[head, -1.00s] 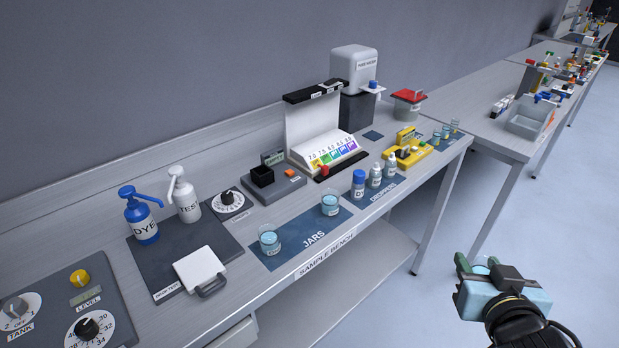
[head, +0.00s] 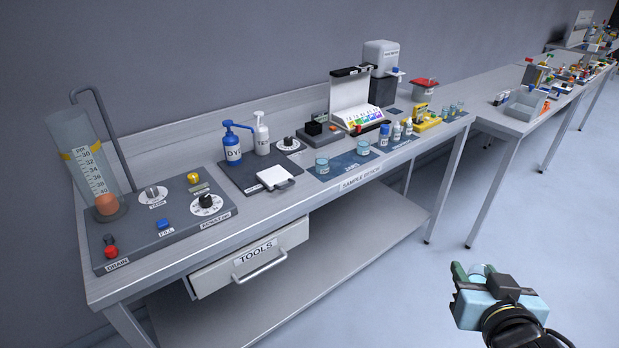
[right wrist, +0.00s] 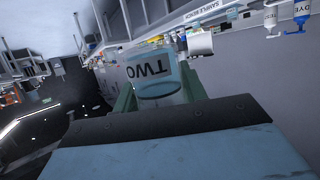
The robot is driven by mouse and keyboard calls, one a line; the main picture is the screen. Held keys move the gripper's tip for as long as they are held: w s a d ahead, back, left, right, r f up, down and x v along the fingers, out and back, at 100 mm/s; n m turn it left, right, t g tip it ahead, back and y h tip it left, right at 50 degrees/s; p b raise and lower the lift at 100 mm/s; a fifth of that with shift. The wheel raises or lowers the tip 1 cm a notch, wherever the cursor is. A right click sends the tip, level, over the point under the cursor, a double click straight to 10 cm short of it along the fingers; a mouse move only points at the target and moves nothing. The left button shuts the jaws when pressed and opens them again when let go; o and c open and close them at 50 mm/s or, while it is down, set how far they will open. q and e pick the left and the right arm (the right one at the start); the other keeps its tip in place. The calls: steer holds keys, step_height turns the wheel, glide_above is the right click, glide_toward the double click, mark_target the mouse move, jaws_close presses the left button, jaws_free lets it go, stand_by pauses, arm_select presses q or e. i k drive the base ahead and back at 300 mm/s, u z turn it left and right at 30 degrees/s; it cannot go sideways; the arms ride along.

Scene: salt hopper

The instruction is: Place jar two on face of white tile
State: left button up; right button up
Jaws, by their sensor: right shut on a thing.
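My right gripper (head: 474,270) is at the lower right of the head view, out in front of the bench and over the floor. In the right wrist view it is shut on jar two (right wrist: 155,75), a clear jar with a label reading TWO, upside down in that picture. In the head view the jar is hard to make out behind the gripper. My left gripper is not in view.
Two other jars (head: 321,165) (head: 363,147) stand on the JARS mat right of the tile. The blue DYE pump (head: 232,150) and white TEST pump (head: 261,142) stand behind it. The tank panel (head: 150,225) is to the left. The TOOLS drawer (head: 250,262) is below the bench top.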

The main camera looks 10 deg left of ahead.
mark_target(273, 175)
steer(key=u, duration=0.9)
steer(key=i, duration=1)
